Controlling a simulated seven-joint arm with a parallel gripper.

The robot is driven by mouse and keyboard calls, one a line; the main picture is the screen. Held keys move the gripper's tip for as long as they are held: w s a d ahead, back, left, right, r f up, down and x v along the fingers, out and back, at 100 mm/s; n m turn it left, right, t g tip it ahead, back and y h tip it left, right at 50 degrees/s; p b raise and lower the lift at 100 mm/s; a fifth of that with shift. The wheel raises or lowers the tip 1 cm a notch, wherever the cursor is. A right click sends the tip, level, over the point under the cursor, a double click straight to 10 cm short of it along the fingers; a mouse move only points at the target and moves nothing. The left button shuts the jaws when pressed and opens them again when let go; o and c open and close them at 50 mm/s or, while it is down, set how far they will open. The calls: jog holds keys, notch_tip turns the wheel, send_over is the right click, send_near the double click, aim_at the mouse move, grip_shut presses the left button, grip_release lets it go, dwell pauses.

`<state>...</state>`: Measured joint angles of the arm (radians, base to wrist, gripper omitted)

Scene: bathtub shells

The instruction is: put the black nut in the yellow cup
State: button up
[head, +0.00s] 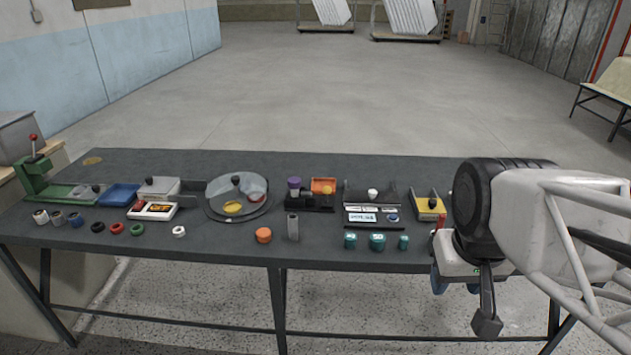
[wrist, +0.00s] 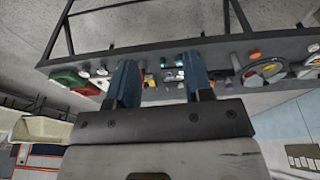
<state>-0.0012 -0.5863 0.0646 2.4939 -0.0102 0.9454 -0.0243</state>
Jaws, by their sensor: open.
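The black nut (head: 97,228) lies near the table's front left, left of a red nut (head: 117,229) and a green nut (head: 137,230). I cannot clearly make out a yellow cup; a yellow patch (head: 233,209) shows in the round grey dish (head: 210,213) at the middle of the table. My gripper (head: 455,286) hangs past the table's front right edge, far right of the black nut. Its blue fingers are apart and empty in the wrist view (wrist: 160,68). The black nut cannot be picked out in the wrist view.
Several green-blue parts (head: 377,242) stand near the front edge, beside a grey upright cylinder (head: 293,227) and an orange round part (head: 263,235). A green lever press (head: 40,180) stands at far left, next to a blue tray (head: 119,194).

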jog(key=w+a+r+n, duration=0.2)
jog(key=w+r, duration=0.1)
jog(key=w, duration=0.7)
jog(key=w+a+r+n, duration=0.2)
jog(key=w, duration=0.8)
jog(key=n+g, duration=0.3)
jog(key=n, duration=1)
send_over(304, 188)
jog(key=f, duration=2.8)
jog(key=shift+s+d+f, duration=0.15)
jog(key=shift+s+f, duration=0.15)
jog(key=shift+f, duration=0.1)
jog(key=shift+w+a+f+n, duration=0.2)
jog(key=shift+f+n, duration=0.1)
jog(key=shift+f, duration=1.3)
